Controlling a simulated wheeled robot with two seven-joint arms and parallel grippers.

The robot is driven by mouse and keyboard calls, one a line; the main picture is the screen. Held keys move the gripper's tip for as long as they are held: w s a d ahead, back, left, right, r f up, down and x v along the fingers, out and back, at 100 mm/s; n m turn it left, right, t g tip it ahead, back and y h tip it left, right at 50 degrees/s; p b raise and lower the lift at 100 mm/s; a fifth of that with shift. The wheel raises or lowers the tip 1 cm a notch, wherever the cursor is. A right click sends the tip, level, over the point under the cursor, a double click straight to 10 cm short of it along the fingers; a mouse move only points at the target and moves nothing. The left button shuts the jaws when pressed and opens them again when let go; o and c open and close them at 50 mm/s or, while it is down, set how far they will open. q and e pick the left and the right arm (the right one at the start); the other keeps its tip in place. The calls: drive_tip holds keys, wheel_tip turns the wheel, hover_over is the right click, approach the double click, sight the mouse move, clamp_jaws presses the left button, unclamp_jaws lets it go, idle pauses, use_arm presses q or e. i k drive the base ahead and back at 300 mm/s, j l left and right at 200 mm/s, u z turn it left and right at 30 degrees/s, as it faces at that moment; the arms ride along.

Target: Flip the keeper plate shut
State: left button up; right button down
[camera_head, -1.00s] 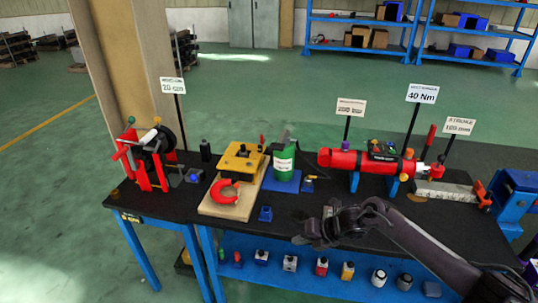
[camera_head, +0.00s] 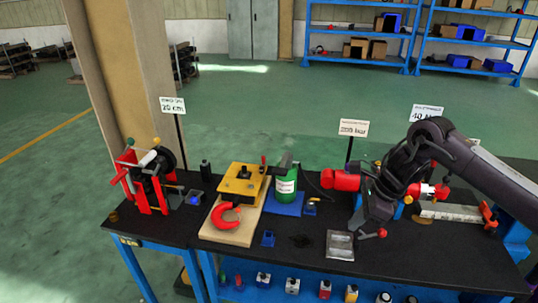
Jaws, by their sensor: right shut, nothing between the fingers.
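No part is clearly recognisable as the keeper plate. A small silver-grey metal plate piece (camera_head: 340,245) lies on the front of the black bench top; its hinge and exact state are too small to tell. My right gripper (camera_head: 368,232) is shut and empty, pointing down just right of this piece. A yellow block (camera_head: 242,181) with a red hook (camera_head: 224,217) sits on a wooden board to the left. My left gripper is not in view.
A green bottle-shaped jack (camera_head: 285,185) stands on a blue base mid-bench. A red and black winch (camera_head: 150,178) stands at the left end. A flat grey bar (camera_head: 448,212) lies at the right. The bench's front right is bare.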

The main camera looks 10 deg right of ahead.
sight(261, 168)
drive_tip(key=i, duration=1.8)
